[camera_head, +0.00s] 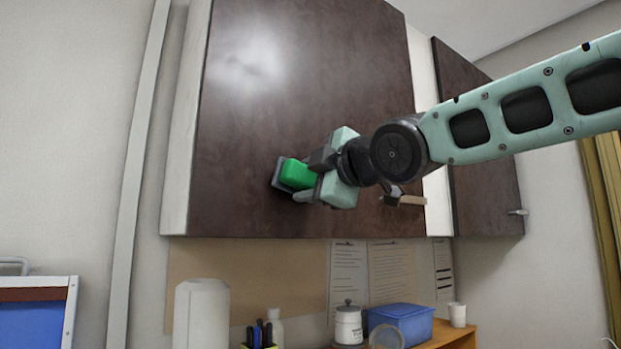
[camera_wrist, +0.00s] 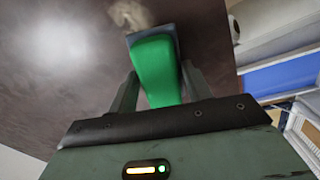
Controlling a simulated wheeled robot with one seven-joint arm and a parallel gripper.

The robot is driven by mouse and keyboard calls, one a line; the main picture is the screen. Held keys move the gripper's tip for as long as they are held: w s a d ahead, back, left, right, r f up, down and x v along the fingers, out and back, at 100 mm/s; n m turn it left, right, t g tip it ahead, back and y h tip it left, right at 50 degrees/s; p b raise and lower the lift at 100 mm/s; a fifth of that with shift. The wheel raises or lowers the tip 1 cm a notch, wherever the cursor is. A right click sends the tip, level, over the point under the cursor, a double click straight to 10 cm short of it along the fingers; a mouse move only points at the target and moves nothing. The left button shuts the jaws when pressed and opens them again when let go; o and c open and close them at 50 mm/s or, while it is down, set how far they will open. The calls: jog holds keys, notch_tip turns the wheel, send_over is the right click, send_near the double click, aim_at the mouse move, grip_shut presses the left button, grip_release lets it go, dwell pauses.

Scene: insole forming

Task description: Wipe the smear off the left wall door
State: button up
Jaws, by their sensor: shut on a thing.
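The left wall door (camera_head: 300,90) is a dark brown cabinet front, with a bright glare at its upper left. My gripper (camera_head: 305,182) is shut on a green block-like wiper (camera_head: 296,173) with a grey pad at its far end. The pad is at the lower middle of the door, touching it or very close; I cannot tell which. In the wrist view the green wiper (camera_wrist: 157,70) sits between the fingers. A pale tan smear (camera_wrist: 130,14) shows on the door just beyond the pad. In the head view the smear is not visible, probably hidden behind the wiper and gripper.
A second brown door (camera_head: 480,150) hangs to the right, past a pale gap. A handle (camera_head: 405,199) sticks out near the left door's lower right. Below stand a white canister (camera_head: 201,312), a jar (camera_head: 348,323), a blue box (camera_head: 402,322) and a cup (camera_head: 457,315).

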jog(key=shift+x, duration=0.95)
jog(key=shift+r+p, duration=0.1)
jog(key=shift+p, duration=0.35)
jog(key=shift+w+d+r+p, duration=0.15)
jog(key=shift+d+p, duration=0.05)
jog(key=shift+p, duration=0.15)
jog(key=d+p, duration=0.1)
jog(key=p, duration=0.2)
jog(key=shift+w+d, duration=0.2)
jog(key=shift+w, duration=0.2)
jog(key=shift+w+d+f+p, duration=0.2)
jog(key=shift+w+d+p, duration=0.5)
jog(key=shift+p, duration=0.65)
jog(key=shift+w+d+p, duration=0.5)
jog(key=shift+d+p, duration=0.35)
jog(key=shift+w+d+p, duration=0.5)
jog(key=shift+d+p, duration=0.35)
jog(key=shift+d, duration=0.05)
jog(key=shift+f, duration=0.1)
jog(key=shift+a+b, duration=0.1)
jog(key=shift+b, duration=0.2)
